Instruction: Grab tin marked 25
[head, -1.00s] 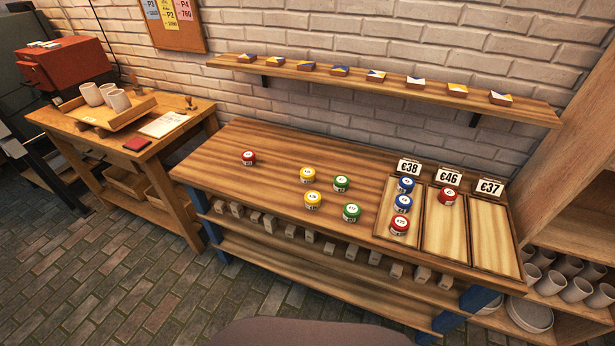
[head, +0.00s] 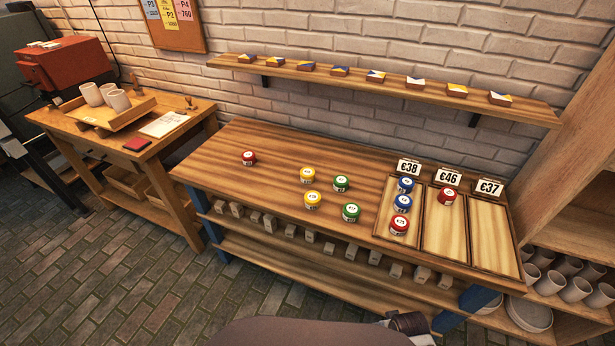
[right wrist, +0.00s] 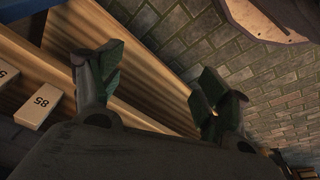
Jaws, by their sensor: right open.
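Small tins stand on the wooden bench in the head view: a red tin (head: 248,158) at left, two yellow tins (head: 307,175) (head: 312,200) and two green tins (head: 341,184) (head: 351,212) in the middle. In the left tray compartment are two blue tins (head: 406,185) (head: 403,204) and a red tin (head: 399,225). Another red tin (head: 447,196) is in the middle compartment. Their numbers are too small to read, so I cannot tell which is 25. My right gripper (right wrist: 155,88) is open and empty, low in front of the bench. My left gripper is out of view.
The tray's right compartment (head: 493,238) is empty. Price cards (head: 447,177) stand behind the tray. Numbered blocks (right wrist: 42,105) line the shelf under the bench top. A wall shelf (head: 380,84) hangs above. A cup rack (head: 575,270) stands at right.

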